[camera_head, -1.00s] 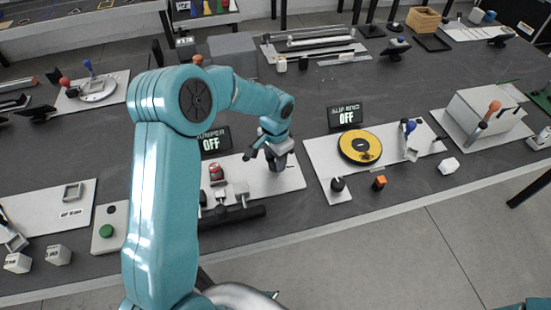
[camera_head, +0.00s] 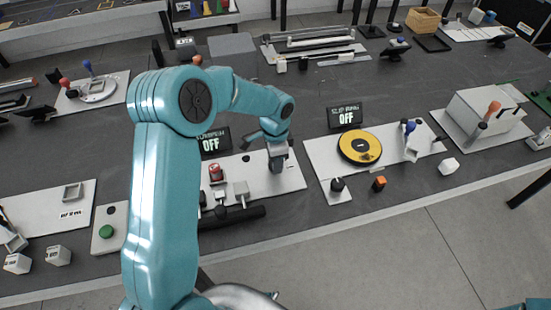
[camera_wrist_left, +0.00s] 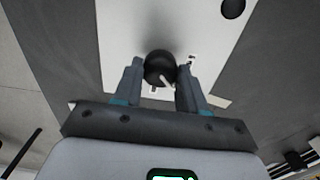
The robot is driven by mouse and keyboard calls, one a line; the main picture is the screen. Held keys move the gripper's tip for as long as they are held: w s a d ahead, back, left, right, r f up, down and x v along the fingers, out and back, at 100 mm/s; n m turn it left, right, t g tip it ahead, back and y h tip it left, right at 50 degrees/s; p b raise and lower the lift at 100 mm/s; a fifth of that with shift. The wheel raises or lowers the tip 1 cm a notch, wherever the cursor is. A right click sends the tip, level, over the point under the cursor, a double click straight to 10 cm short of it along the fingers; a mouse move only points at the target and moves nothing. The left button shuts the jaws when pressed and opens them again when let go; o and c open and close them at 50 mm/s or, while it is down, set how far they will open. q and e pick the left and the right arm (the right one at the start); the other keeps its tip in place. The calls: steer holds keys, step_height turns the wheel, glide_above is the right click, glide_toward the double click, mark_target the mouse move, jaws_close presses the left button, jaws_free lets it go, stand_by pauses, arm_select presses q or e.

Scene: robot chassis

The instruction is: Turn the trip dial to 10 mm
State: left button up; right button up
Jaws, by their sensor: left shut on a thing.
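The trip dial (camera_wrist_left: 160,68) is a round black knob with a white pointer in the left wrist view, on a white panel (camera_wrist_left: 150,25). The pointer slants toward the lower right. Small dark marks and pale patches lie beside the knob, too small to read. My left gripper (camera_wrist_left: 160,72) has one finger on each side of the knob and is shut on it. In the head view my left gripper (camera_head: 278,162) reaches down to the right part of a white panel (camera_head: 290,183), and it hides the dial there. My right gripper is not in view.
A black sign reading OFF (camera_head: 214,142) stands behind the panel. A red part (camera_head: 216,172) and grey blocks (camera_head: 241,190) stand left of the gripper. To the right are a yellow disc (camera_head: 360,147), a black knob (camera_head: 337,185) and an orange block (camera_head: 379,183).

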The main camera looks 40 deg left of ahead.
arm_select(q)
steer(key=shift+a+r, duration=0.15)
steer(key=o, duration=0.8)
steer(key=shift+o, duration=1.3)
steer(key=shift+s, duration=0.1)
steer(key=shift+r, duration=0.15)
step_height(320, 180, up, 16)
